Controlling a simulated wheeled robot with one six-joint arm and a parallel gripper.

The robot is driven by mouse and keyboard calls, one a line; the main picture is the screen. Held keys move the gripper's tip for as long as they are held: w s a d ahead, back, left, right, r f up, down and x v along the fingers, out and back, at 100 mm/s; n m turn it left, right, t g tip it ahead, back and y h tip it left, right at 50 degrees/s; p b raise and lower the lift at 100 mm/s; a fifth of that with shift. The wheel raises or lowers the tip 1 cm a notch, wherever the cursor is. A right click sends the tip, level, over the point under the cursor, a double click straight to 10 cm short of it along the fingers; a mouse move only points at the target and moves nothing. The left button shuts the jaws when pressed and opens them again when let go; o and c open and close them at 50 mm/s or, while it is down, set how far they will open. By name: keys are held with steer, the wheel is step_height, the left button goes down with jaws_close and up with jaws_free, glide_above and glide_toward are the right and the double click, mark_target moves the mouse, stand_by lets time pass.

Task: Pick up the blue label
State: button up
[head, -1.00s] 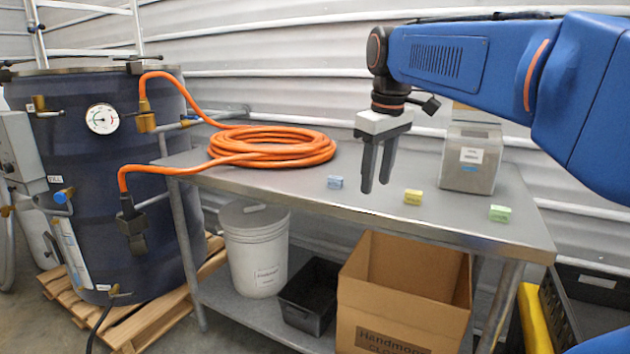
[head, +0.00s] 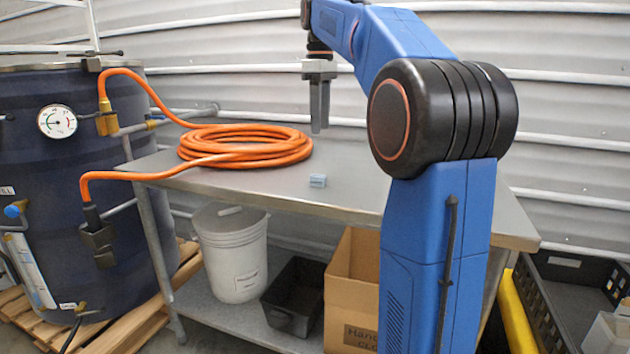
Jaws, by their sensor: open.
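My blue arm covers the right part of the table, so the yellow and green blocks and the grey box are hidden.
A coiled orange hose (head: 245,146) lies on the table left of the label and runs to the dark tank (head: 70,220). Under the table are a white bucket (head: 230,250), a black bin (head: 293,295) and a cardboard box (head: 352,285). A black crate (head: 575,300) is at the right.

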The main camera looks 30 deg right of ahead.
glide_above(318, 176)
steer(key=f, duration=0.9)
steer(key=shift+s+d+f, duration=0.2)
steer(key=shift+f, duration=0.1)
steer(key=shift+w+a+f, duration=0.1)
steer(key=shift+w+f, duration=0.05)
steer(key=shift+f, duration=1.15)
steer(key=shift+w+f, duration=0.15)
steer(key=shift+f, duration=1.15)
jaws_close()
